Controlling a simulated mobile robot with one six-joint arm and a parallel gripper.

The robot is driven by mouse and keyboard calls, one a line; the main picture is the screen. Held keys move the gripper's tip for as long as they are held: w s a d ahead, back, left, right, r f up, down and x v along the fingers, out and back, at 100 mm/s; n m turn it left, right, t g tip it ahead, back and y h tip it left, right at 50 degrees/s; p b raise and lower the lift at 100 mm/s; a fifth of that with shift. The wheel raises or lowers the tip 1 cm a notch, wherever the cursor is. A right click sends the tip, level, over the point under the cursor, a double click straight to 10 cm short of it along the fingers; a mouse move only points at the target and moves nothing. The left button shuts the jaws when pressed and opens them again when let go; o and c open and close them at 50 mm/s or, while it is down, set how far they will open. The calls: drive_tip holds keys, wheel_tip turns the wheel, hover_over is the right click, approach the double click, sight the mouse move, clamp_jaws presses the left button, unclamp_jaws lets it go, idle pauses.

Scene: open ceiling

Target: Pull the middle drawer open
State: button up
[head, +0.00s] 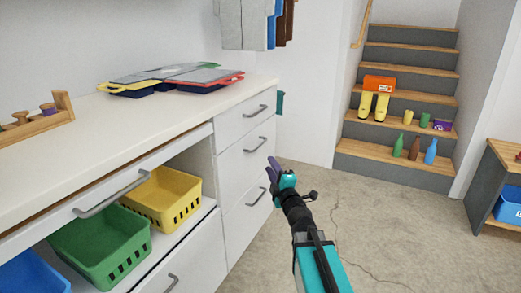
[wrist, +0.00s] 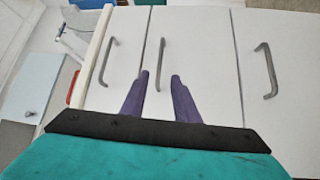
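The white drawer stack stands at the right end of the counter, with three grey bar handles one above another. The middle drawer (head: 235,160) is shut, its front flush with the others. Its handle (head: 256,145) also shows in the wrist view (wrist: 161,62), where the stack appears turned sideways. My gripper (head: 270,168) is in front of the stack, near the middle handle. In the wrist view its two purple fingers (wrist: 159,77) are apart and empty. The handle lies just beyond the fingertips, lined up with the gap between them; I cannot tell the exact distance.
The top drawer handle (head: 256,111) and the bottom drawer handle (head: 257,198) flank the middle one. Green (head: 105,245) and yellow (head: 165,198) baskets sit on the shelf at left. Bare floor (head: 400,225) lies to the right, before the stairs (head: 398,145).

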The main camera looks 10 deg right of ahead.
drive_tip(key=b+x, duration=0.2)
drive_tip(key=x, duration=1.1)
drive_tip(key=shift+w+b, duration=0.25)
drive_tip(key=shift+b, duration=0.1)
drive_tip(key=shift+c, duration=0.3)
clamp_jaws()
